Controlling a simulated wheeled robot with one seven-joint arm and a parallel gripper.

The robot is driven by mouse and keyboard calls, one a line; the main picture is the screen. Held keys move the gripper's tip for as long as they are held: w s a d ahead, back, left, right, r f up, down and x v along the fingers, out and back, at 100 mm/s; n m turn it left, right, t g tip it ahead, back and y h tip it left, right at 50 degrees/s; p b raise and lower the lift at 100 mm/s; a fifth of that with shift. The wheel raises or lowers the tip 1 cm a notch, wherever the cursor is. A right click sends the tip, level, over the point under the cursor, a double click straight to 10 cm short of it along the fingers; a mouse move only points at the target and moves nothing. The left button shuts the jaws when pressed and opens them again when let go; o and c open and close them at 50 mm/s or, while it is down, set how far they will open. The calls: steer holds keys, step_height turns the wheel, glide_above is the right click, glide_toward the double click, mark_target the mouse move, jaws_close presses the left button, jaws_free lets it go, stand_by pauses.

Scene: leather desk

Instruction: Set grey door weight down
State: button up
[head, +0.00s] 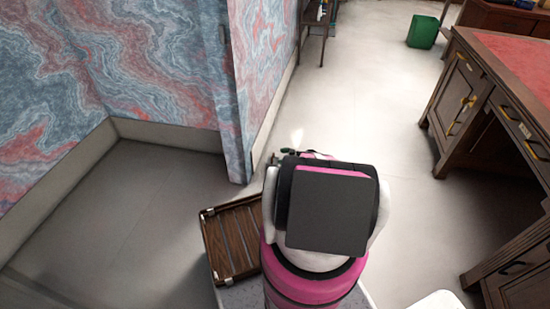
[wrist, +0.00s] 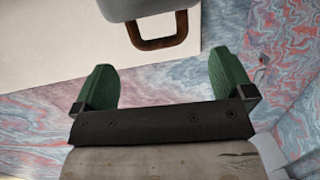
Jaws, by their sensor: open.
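The grey door weight (wrist: 150,8) shows at the top edge of the wrist view, partly cut off, with its brown handle (wrist: 160,42) towards my gripper. It appears to rest on a pale surface. My gripper (wrist: 165,76) is open, with its two green fingers apart and nothing between them. A gap shows between the fingers and the handle. In the head view my own body hides most of the gripper, and I cannot make out the weight there.
A patterned wall (head: 140,60) with a pale skirting stands close on the left. A slatted wooden crate (head: 230,242) is beside my body. A desk with a red top (head: 515,60) stands at the right, and a green bin (head: 423,32) at the back. Pale floor (head: 370,100) between is clear.

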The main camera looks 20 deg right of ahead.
steer(key=s+a+r+m+g+h, duration=0.2)
steer(key=s+a+r+g, duration=0.3)
steer(key=a+r, duration=0.5)
steer(key=s+a+r+m+g+h, duration=0.25)
steer(key=s+a+r, duration=0.45)
steer(key=r, duration=0.6)
steer(key=s+a+r+m+h, duration=0.3)
steer(key=s+a+r, duration=0.3)
steer(key=s+r, duration=0.3)
steer(key=s+a+r+m+h, duration=0.4)
steer(key=s+a+r+h, duration=0.2)
steer(key=s+r, duration=0.3)
step_height(320, 180, up, 4)
steer(key=shift+s+a+r, duration=0.15)
steer(key=shift+a+r, duration=0.05)
steer(key=shift+a, duration=0.1)
steer(key=shift+m+g+h, duration=0.25)
steer(key=shift+g, duration=0.1)
